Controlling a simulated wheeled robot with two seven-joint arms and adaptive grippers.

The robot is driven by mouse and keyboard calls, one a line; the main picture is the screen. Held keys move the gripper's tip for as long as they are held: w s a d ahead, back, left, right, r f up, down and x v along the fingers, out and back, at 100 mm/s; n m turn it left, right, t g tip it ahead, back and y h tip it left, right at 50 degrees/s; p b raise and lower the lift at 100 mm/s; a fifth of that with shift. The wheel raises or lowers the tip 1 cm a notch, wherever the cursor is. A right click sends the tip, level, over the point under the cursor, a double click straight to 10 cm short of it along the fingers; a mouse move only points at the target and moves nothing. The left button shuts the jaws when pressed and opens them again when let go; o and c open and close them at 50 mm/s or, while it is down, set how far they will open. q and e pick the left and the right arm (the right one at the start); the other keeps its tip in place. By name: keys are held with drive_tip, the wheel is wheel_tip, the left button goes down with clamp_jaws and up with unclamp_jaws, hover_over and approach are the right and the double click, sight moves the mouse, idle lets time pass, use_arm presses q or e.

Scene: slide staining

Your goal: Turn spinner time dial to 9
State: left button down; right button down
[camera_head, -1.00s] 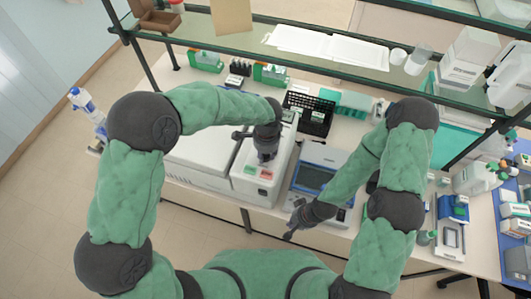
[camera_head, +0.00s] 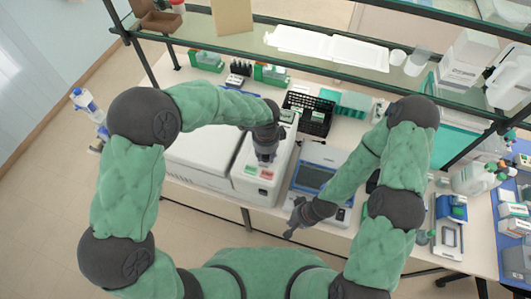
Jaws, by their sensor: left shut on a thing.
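The spinner (camera_head: 243,178) is a white box-shaped machine on the bench, with a control panel at its front right that carries a red and a green button. My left gripper (camera_head: 265,157) points down onto the panel, just behind the coloured buttons. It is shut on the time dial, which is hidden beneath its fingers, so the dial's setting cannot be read. My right gripper (camera_head: 291,233) hangs in front of the bench's front edge, near the blue-screened device. It touches nothing that I can see, and its fingers are too small to judge.
A device with a blue screen (camera_head: 312,176) stands right of the spinner. A black wire rack (camera_head: 310,111) and green-and-white boxes (camera_head: 206,60) are behind. A glass shelf (camera_head: 230,41) crosses above the back of the bench. Floor space lies in front.

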sight(267, 157)
use_arm(q)
drive_tip(key=shift+w+d+r, duration=0.1)
drive_tip(key=shift+d, duration=0.05)
drive_tip(key=c, duration=1.1)
unclamp_jaws()
drive_tip(key=shift+o, duration=1)
drive_tip(key=shift+d, duration=0.1)
drive_tip(key=shift+r, duration=0.35)
wheel_tip(267, 157, up, 11)
drive_tip(key=shift+s, duration=0.35)
